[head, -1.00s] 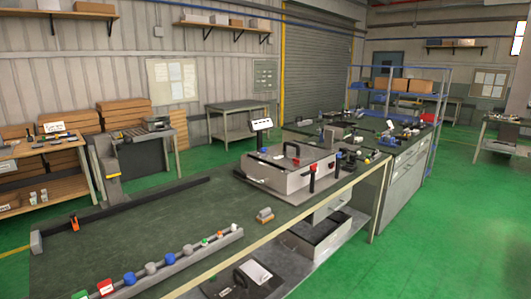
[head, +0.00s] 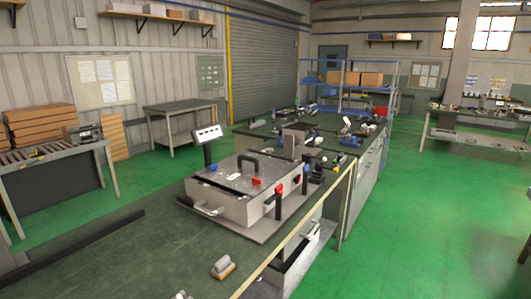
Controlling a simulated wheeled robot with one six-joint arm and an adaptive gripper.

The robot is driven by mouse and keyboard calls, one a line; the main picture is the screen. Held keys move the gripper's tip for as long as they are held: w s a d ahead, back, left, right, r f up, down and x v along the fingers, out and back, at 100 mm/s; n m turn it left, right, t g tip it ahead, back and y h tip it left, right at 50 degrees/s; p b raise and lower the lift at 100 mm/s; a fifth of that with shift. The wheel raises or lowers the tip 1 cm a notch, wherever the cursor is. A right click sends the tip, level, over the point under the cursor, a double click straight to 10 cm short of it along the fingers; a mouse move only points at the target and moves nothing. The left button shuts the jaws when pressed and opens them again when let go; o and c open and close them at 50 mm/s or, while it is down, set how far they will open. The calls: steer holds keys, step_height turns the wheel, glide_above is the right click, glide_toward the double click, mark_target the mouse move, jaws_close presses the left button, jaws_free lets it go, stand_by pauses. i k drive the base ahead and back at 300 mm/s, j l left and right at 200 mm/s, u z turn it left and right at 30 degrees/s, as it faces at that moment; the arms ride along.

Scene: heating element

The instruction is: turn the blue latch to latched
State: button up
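A grey metal box (head: 240,205) with a dark handle (head: 248,158) on its lid sits on a plate on the long workbench. Two upright dark levers stand at its right side, one with a red part (head: 279,189) and one with a small blue part (head: 306,167), which may be the blue latch. It is too small to tell whether this is latched. A red piece (head: 256,181) is on the lid's front edge.
A tilted white panel (head: 206,134) on a dark post stands behind the box. A small block with a wooden base (head: 222,267) lies on the bench (head: 150,255) in front. Open green floor (head: 420,220) lies to the right.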

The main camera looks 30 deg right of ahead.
mark_target(212, 167)
steer(key=i+l+z, duration=0.1)
steer(key=z, duration=0.3)
steer(key=i+z, duration=0.55)
steer(key=z, duration=0.2)
steer(key=i+z, duration=0.2)
steer(key=z, duration=0.15)
steer(key=i+l+z, duration=0.1)
steer(key=i, duration=0.65)
